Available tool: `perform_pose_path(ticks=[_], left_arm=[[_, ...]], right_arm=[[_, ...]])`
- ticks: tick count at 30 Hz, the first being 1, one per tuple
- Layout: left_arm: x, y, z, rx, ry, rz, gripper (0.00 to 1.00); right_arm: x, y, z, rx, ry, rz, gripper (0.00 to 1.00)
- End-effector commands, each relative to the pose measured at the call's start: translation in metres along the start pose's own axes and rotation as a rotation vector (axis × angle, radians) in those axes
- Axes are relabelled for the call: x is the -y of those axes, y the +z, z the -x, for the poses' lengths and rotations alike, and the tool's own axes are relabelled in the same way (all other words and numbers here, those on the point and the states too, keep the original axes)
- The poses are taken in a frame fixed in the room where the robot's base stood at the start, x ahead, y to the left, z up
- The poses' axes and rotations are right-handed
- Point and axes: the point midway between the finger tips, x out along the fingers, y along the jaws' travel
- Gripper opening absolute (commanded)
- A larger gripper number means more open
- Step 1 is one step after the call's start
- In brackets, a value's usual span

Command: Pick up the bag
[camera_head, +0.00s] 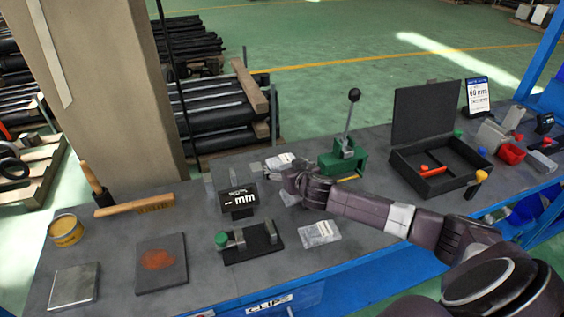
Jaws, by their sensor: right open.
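A small clear bag (320,234) lies flat on the grey bench top (215,268), below my right forearm in the picture. A second pale, bag-like item (279,161) lies farther back, just beyond my right gripper. My right gripper (283,177) reaches in from the right over the bench, open, with its fingers near this second item. I cannot tell whether they touch it. The hand hides part of the bench there. My left gripper is not in view.
A black display reading mm (238,199) stands left of the hand. A green lever press (343,158) stands behind the forearm. An open black case (440,168) is to the right. A black fixture (251,244) and a stained plate (161,262) sit in front.

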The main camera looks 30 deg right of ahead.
Motion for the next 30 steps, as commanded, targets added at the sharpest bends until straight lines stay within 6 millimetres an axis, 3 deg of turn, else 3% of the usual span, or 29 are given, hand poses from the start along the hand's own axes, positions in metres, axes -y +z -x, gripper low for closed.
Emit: perform_pose_path(ticks=[11,21,30], left_arm=[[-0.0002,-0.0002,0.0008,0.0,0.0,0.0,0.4],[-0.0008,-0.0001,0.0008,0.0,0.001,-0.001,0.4],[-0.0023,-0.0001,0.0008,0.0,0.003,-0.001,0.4]], right_arm=[[0.0005,0.0003,-0.0067,0.0,-0.001,0.0,0.79],[0.0004,0.0002,-0.0064,0.0,-0.001,0.0,0.42],[0.0004,-0.0027,-0.0057,-0.003,-0.001,0.0,0.4]])
